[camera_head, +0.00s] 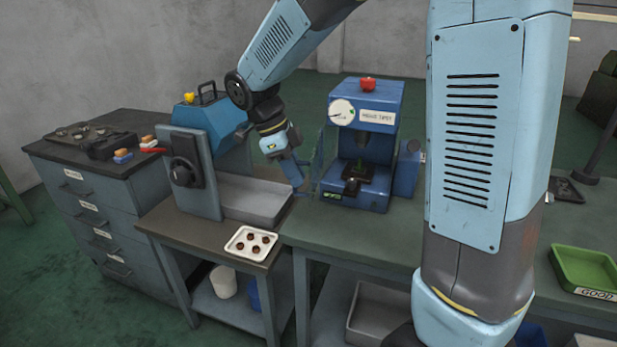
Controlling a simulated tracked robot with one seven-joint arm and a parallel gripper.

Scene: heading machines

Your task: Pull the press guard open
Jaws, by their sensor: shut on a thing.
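The blue press (367,103) stands on the bench at the centre, with a round gauge, a label and a red knob on top. Its guard (318,158) shows as a thin see-through panel at the press's left side, standing out from the front. The press's working opening shows, with a small dark part inside. My gripper (302,190) is low at the left of the press, by the guard's near edge, and is shut on the guard. The exact grip is small and partly hidden by the fingers.
A blue machine (208,120) with a grey front plate and metal tray (256,199) stands left of my gripper. A white tray (251,243) with several small parts lies in front. A green tray (586,268) is at right. My arm column blocks part of the right bench.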

